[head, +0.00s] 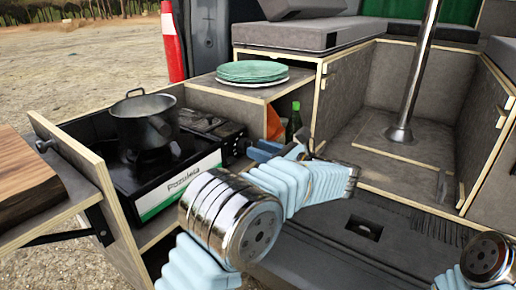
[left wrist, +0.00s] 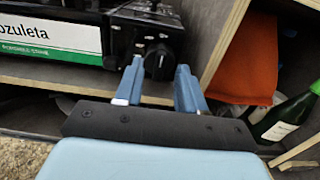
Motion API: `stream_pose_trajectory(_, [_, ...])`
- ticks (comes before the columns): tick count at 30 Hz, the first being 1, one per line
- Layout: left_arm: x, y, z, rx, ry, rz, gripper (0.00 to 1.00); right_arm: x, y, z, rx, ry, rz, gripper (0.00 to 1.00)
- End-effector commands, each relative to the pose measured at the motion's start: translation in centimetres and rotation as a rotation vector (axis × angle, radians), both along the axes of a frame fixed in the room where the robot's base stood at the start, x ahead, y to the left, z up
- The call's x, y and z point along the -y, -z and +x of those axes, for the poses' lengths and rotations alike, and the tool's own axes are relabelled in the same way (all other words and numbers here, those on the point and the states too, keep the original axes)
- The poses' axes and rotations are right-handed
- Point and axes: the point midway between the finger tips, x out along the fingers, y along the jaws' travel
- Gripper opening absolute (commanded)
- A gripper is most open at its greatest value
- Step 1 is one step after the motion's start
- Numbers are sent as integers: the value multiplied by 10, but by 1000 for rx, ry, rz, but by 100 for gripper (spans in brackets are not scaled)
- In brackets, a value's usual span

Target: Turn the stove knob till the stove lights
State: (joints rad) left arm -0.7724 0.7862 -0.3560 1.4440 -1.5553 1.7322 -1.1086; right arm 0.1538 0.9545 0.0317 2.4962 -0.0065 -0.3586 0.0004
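The stove (head: 181,187) is a black camping stove with a white and green front label, on a wooden shelf. Its black round knob (left wrist: 159,62) is at the right end of its front in the left wrist view. My left gripper (left wrist: 161,68) is open, its two blue fingers to either side of the knob in that view; I cannot tell whether they touch it. In the head view the left gripper (head: 256,150) is at the stove's right front corner, and the knob is hard to make out there. No flame is visible. My right gripper is out of view.
A grey pot (head: 144,122) stands on the stove. Green plates (head: 252,71) are stacked on the counter behind. A green bottle (left wrist: 283,118) and an orange item (left wrist: 243,73) are in the compartment right of the stove. A wooden board (head: 25,185) is at the left.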

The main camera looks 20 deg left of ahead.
Motion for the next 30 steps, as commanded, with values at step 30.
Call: stream_pose_trajectory(30, [-14, 0, 5, 12, 1, -4, 0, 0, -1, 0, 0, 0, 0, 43])
